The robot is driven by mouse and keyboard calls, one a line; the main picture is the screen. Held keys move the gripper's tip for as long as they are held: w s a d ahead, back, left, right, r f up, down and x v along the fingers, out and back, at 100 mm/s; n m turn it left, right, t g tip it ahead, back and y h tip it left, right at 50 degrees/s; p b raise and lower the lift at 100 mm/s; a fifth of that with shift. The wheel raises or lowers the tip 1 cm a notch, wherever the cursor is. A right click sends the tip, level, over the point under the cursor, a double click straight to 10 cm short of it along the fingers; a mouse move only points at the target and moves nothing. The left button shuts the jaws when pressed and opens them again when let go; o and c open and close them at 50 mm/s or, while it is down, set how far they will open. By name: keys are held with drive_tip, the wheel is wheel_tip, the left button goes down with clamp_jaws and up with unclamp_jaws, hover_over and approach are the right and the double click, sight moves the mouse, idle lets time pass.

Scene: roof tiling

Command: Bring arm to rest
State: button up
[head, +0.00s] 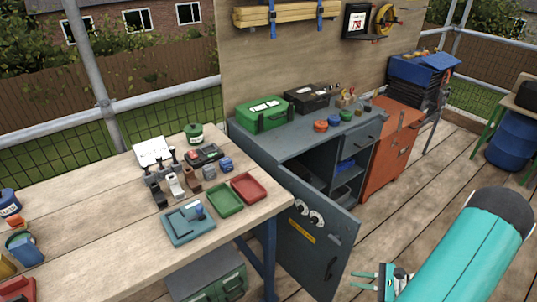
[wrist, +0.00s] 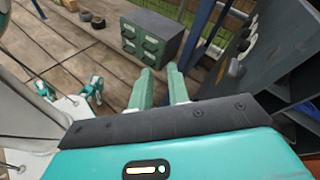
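My arm (head: 470,245) is teal with a dark rounded joint and reaches in from the lower right of the head view. My gripper (head: 358,282) hangs low over the deck, right of the open cabinet door. In the wrist view my gripper (wrist: 160,70) shows two pale green fingers with a gap between them. Nothing is between the fingers. The gripper is apart from the workbench and the cabinet.
A wooden workbench (head: 110,240) with trays and tools stands at left. The grey cabinet's door (head: 312,245) is open near my gripper. A green drawer box (wrist: 150,38) stands ahead of the fingers. An orange cabinet (head: 395,145) is behind. Bare deck (head: 400,215) lies right of the door.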

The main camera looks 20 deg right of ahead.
drive_tip(key=w+a+r+n+g+h, duration=0.25)
drive_tip(key=a+r+n+g, duration=0.35)
drive_tip(key=r, duration=0.5)
drive_tip(key=w+a+r+n+g+h, duration=0.2)
drive_tip(key=w+a+r+n+g, duration=0.15)
drive_tip(key=a+r+n, duration=0.4)
drive_tip(key=s+a+r+n+t+h, duration=0.2)
drive_tip(key=a+r+n+h, duration=0.1)
drive_tip(key=a+r, duration=0.4)
drive_tip(key=s+a+r+n+t+h, duration=0.3)
drive_tip(key=a+r+n, duration=0.2)
drive_tip(key=r, duration=0.6)
drive_tip(key=shift+s+a+r+n, duration=0.25)
drive_tip(key=shift+a+r+n, duration=0.15)
drive_tip(key=shift+a, duration=0.85)
drive_tip(key=shift+d, duration=0.1)
